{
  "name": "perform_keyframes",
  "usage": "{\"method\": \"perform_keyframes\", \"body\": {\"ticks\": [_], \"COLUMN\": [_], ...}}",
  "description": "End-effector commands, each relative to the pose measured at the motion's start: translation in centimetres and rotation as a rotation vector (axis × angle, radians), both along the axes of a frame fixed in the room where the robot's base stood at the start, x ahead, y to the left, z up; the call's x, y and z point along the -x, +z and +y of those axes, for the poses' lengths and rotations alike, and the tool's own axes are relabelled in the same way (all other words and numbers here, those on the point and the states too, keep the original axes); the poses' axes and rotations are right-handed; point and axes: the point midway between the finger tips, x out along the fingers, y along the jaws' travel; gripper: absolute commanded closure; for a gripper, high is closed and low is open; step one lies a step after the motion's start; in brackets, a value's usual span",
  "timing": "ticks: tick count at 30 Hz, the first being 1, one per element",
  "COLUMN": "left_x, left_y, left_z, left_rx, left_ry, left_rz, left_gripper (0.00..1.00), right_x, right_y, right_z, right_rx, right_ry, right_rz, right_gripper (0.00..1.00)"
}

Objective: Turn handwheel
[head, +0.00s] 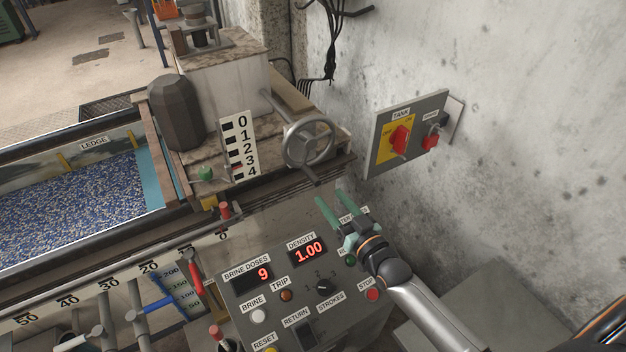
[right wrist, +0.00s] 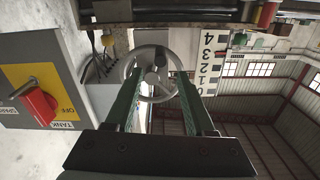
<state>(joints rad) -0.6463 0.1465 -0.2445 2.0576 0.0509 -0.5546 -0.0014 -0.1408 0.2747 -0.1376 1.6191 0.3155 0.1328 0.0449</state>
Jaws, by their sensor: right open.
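The grey metal handwheel (head: 310,143) is mounted on the machine's side, at the end of a shaft, right of the 0-to-4 scale plate (head: 240,146). My right gripper (head: 336,212) is below and slightly right of the handwheel in the head view, over the upper edge of the control panel, with green fingers apart and nothing between them. In the right wrist view the handwheel (right wrist: 152,76) shows ahead, between and beyond the two fingertips (right wrist: 155,84); the fingers cover parts of its sides. It appears apart from the fingers. My left gripper is not in view.
The control panel (head: 270,315) with buttons and red displays lies below. A tank switch box (head: 385,150) with red knobs is on the concrete wall to the right. A trough (head: 75,205) of blue-grey grains, with levers along its front, is at left.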

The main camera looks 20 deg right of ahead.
Motion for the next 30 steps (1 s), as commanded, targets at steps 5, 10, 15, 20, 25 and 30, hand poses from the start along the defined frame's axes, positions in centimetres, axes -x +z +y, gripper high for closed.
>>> {"method": "perform_keyframes", "body": {"ticks": [5, 10, 15, 20, 25, 30], "left_x": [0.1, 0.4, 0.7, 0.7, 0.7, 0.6], "left_y": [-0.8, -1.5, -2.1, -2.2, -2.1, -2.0], "left_z": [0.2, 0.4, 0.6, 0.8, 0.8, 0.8], "left_rx": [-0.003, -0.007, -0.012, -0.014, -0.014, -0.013], "left_ry": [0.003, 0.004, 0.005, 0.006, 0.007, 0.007], "left_rz": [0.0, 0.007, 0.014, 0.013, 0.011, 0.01], "left_gripper": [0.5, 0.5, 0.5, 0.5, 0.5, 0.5], "right_x": [-3.5, -6.3, -8.3, -9.1, -9.2, -9.2], "right_y": [-0.2, -0.2, -0.1, -0.1, -0.1, -0.1], "right_z": [0.5, 1.0, 1.2, 1.3, 1.4, 1.4], "right_rx": [-0.001, -0.001, -0.001, 0.0, 0.0, 0.0], "right_ry": [0.0, 0.001, 0.0, 0.001, 0.001, 0.001], "right_rz": [-0.002, 0.0, 0.0, 0.002, 0.003, 0.003], "right_gripper": [0.45, 0.45, 0.45, 0.45, 0.45, 0.5]}}
